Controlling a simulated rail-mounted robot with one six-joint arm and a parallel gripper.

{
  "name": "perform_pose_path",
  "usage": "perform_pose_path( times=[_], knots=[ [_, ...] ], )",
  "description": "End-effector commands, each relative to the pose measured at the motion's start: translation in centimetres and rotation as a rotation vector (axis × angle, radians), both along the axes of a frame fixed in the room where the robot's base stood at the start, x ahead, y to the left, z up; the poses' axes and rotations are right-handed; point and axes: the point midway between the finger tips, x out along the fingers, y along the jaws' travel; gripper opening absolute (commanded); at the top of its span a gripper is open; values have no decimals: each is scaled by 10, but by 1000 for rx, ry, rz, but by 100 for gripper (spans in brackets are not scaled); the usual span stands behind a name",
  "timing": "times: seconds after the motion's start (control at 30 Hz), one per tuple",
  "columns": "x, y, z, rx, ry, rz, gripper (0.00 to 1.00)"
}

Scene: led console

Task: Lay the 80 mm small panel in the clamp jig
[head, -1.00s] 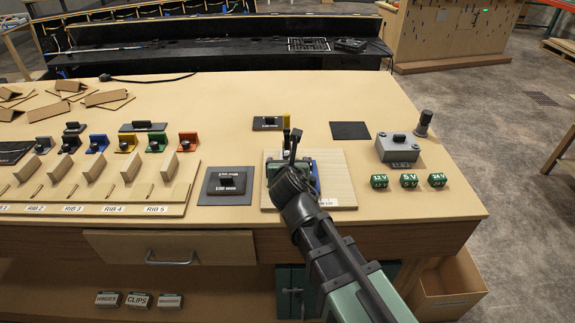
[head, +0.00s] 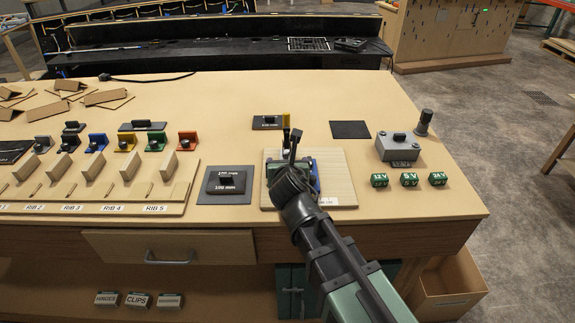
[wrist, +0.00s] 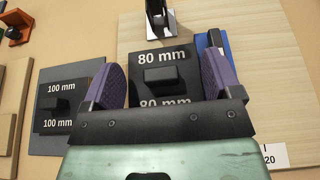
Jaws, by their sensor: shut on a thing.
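The black 80 mm small panel (wrist: 162,56) with its raised block lies between my gripper's purple fingers (wrist: 162,84) in the wrist view. My gripper is shut on it and appears at the jig in the head view (head: 286,180). The clamp jig has a pale wooden board (head: 338,182), which also fills the upper right of the wrist view (wrist: 260,70). A toggle clamp (wrist: 158,20) stands beyond the panel's far edge, and a blue piece (wrist: 215,42) is at its right. My gripper hides much of the panel in the head view; its contact with the board is unclear.
A 100 mm panel (head: 226,186) lies on a grey pad left of the jig. Ribs (head: 170,165) stand farther left. A grey box with a black knob (head: 398,147) and green voltage blocks (head: 410,180) are to the right.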

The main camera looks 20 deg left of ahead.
Motion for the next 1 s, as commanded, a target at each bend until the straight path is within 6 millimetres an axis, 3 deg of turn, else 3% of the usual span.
perform_pose_path(
  times=[0.4,0.43,0.5,0.87,1.0],
  knots=[
    [0,0,-2,0,0,0,61],
    [0,0,-2,0,0,0,89],
    [0,0,-2,0,0,0,99],
    [0,-1,-3,-1,2,-3,100],
    [-12,-5,3,0,3,-3,100]
  ],
)
